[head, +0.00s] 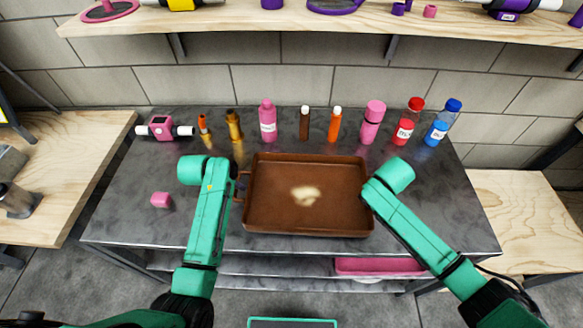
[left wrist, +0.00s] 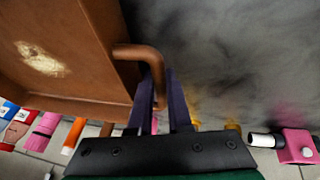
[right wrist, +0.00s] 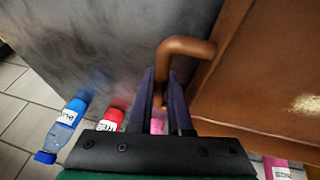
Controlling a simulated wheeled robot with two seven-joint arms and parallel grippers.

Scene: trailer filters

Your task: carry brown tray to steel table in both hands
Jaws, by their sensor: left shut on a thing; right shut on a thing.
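The brown tray (head: 270,213) is level over the middle of the steel table (head: 118,215); I cannot tell whether it rests on the top or hangs just above it. It is empty apart from a pale glare spot. My left gripper (left wrist: 162,100) is shut on the tray's left handle (left wrist: 142,53), which also shows in the head view (head: 238,187). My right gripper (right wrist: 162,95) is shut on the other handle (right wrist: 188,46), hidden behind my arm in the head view.
A pink device (head: 161,128), a pink bottle (head: 268,122), a red-capped bottle (head: 408,122), a blue-capped bottle (head: 443,122) and several others line the table's back. A pink block (head: 160,200) lies left. A wooden shelf (head: 250,22) runs above. The table's front right is bare.

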